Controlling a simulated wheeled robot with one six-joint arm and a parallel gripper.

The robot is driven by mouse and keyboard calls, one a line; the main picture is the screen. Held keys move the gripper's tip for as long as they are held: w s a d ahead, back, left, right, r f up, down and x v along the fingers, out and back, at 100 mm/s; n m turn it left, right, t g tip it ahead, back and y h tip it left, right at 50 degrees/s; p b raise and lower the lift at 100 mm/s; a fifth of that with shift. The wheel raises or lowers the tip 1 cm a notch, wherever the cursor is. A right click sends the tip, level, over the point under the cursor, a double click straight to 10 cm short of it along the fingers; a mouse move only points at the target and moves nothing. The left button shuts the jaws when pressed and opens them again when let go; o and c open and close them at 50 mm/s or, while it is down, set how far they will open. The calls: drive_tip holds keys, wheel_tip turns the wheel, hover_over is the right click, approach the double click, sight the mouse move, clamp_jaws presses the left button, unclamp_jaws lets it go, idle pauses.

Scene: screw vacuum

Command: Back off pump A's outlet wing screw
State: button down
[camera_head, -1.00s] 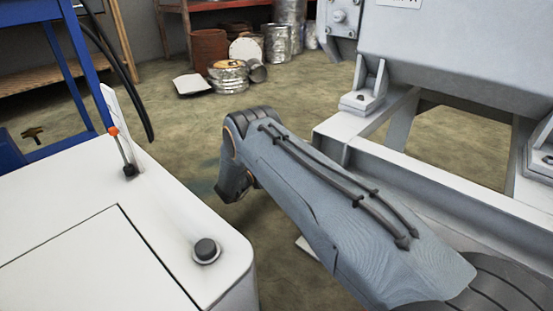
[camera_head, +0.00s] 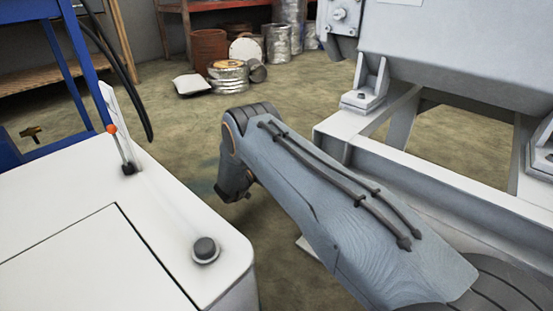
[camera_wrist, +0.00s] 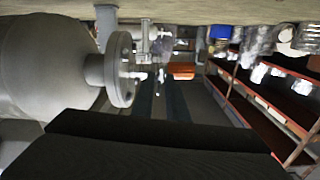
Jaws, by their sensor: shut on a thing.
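In the wrist view the dark body of my gripper (camera_wrist: 165,130) fills the bottom of the picture. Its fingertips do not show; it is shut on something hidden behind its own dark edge. Above it stands a pale round flange (camera_wrist: 122,68) on a short neck from a large grey rounded vessel (camera_wrist: 45,65). A small light stem (camera_wrist: 134,74) sticks out from the flange's right side. I cannot make out pump A's outlet wing screw for certain in either view. In the head view my arm hides or carries the gripper out of sight.
A white cabinet (camera_head: 100,235) with a dark round knob (camera_head: 205,249) and an orange-tipped lever (camera_head: 118,145) stands left of my arm. A grey machine frame (camera_head: 420,175) is close on the right. Cans (camera_head: 228,75) stand far back. Red shelves (camera_wrist: 265,105) show in the wrist view.

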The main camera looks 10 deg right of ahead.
drive_tip(key=shift+n, duration=1.1)
drive_tip(key=shift+w, duration=0.1)
drive_tip(key=c, duration=1.7)
unclamp_jaws()
drive_tip(key=shift+d, duration=0.15)
drive_tip(key=shift+c, duration=0.2)
drive_tip(key=p+v, duration=0.3)
drive_tip(key=v, duration=0.5)
